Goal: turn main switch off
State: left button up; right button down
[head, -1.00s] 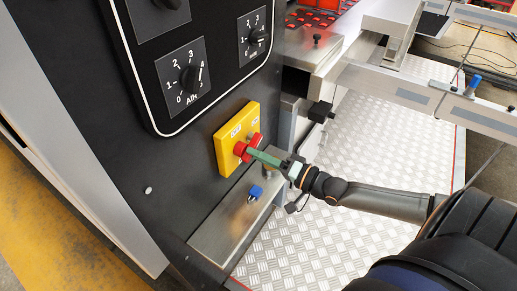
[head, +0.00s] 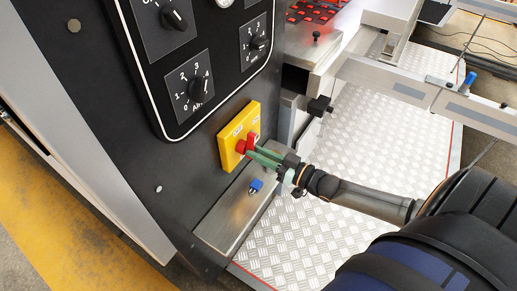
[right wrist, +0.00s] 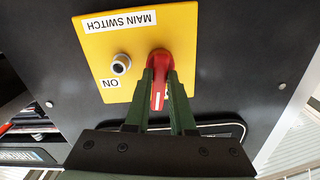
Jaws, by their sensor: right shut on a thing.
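The main switch is a red rotary knob (head: 241,146) on a yellow plate (head: 228,154) low on the black machine panel. In the right wrist view the red knob (right wrist: 159,61) has a white mark and sits between two green fingers. The yellow plate (right wrist: 98,50) there carries upside-down "MAIN SWITCH" and "ON" labels and a round metal piece (right wrist: 121,64). My right gripper (head: 254,152) is shut on the knob, one finger on each side; it also shows in the right wrist view (right wrist: 160,84). The fingers partly cover the knob in the head view. My left gripper is out of view.
Black dials (head: 199,88) sit on the panel above the yellow plate. A metal ledge (head: 231,222) with a small blue part (head: 256,185) lies just below my right gripper. A checkered metal floor plate (head: 300,237) and a rail (head: 400,88) are to the right.

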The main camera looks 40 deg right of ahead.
jog(key=shift+n+p, duration=0.35)
jog(key=shift+n, duration=0.65)
jog(key=c, duration=0.8)
grip_release()
jog(key=shift+o, duration=0.2)
jog(key=shift+s, duration=0.1)
jog(key=v, duration=1.2)
jog(key=shift+s+p, duration=0.2)
jog(key=shift+p, duration=0.2)
jog(key=shift+f, duration=0.1)
